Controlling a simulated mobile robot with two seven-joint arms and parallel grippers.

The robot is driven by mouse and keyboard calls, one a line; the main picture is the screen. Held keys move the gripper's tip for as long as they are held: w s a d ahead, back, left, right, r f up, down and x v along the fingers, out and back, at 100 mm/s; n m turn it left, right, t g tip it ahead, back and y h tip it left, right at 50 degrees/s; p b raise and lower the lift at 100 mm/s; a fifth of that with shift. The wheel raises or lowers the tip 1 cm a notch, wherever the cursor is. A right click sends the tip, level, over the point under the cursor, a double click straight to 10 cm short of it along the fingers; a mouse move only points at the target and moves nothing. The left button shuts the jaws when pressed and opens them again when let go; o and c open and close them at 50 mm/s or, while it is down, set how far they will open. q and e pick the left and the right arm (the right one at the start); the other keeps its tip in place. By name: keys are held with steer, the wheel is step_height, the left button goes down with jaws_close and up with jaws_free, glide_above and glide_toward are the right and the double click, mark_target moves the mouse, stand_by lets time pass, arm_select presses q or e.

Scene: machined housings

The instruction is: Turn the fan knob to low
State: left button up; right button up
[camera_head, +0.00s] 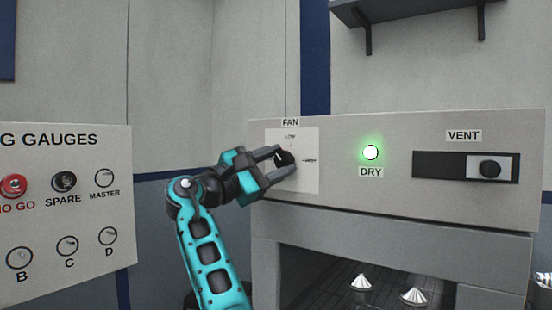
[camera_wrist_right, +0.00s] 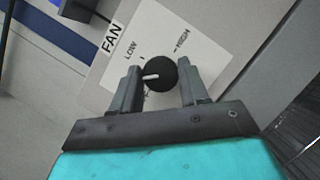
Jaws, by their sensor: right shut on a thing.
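The fan knob (camera_head: 285,158) is round and black with a white pointer line. It sits on a white plate (camera_head: 308,180) under the FAN label, with LOW above the knob and HIGH to its right. My right gripper (camera_head: 280,160) is shut on the knob, one finger on each side. In the right wrist view the knob (camera_wrist_right: 163,74) sits between the fingers (camera_wrist_right: 160,72). Its white pointer aims left, to the side of the LOW mark away from HIGH. Marks below the knob there are mostly hidden. My left gripper is not in view.
Right of the fan plate are a lit green DRY lamp (camera_head: 370,152) and a VENT slider (camera_head: 490,169). Below is an open bay with shiny conical parts (camera_head: 362,283). A gauge panel (camera_head: 60,220) stands at left. A shelf (camera_head: 410,12) hangs above.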

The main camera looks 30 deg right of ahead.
steer(key=m, duration=0.2)
steer(key=m+g+y+p, duration=0.1)
steer(key=m, duration=0.2)
steer(key=shift+r+y+p, duration=0.2)
steer(key=shift+y+p, duration=0.1)
steer(key=m+y, duration=0.1)
steer(key=m, duration=0.2)
steer(key=shift+g, duration=0.4)
steer(key=shift+m, duration=0.4)
steer(key=o, duration=1)
steer(key=shift+a, duration=0.1)
